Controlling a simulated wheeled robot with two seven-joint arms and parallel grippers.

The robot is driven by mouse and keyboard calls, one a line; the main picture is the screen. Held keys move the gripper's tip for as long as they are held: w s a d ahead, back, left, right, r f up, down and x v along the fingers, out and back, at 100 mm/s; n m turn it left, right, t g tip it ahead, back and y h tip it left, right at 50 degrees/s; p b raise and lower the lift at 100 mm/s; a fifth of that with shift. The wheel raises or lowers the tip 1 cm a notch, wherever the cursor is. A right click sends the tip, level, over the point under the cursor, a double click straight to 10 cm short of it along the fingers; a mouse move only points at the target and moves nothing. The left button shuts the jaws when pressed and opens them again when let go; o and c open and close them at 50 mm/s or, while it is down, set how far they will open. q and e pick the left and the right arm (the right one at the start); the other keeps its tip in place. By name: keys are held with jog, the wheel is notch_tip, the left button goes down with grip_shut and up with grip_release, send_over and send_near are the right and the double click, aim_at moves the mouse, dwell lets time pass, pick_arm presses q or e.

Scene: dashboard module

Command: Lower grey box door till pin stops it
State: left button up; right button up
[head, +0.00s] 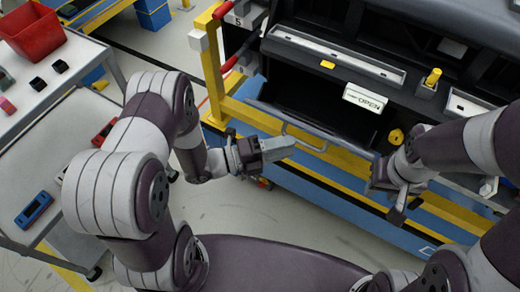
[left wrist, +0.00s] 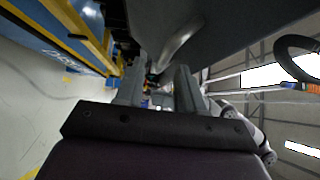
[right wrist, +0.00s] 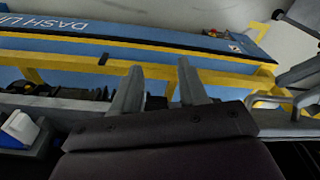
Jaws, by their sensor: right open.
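The grey box door (head: 330,147) hangs tilted out at the front of the dark box opening, with a bent bar handle (head: 305,141) on its face. My left gripper (head: 292,143) is at the handle's left end; its fingers are apart in the left wrist view (left wrist: 160,90), where the handle (left wrist: 180,40) passes just above them. I cannot tell whether they touch it. My right gripper (head: 398,205) is open and empty near the door's right end. A yellow knob (head: 396,136) sits right of the opening and a yellow peg (head: 433,78) above it; I cannot tell which is the pin.
A white OPEN label (head: 363,97) is at the opening's upper right. The yellow and blue frame (head: 330,190) runs below the door. Bare floor lies between cart and frame.

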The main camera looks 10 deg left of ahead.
pick_arm(q)
jog(key=v, duration=0.9)
jog(key=shift+s+a, duration=0.2)
jog(key=shift+a, duration=0.15)
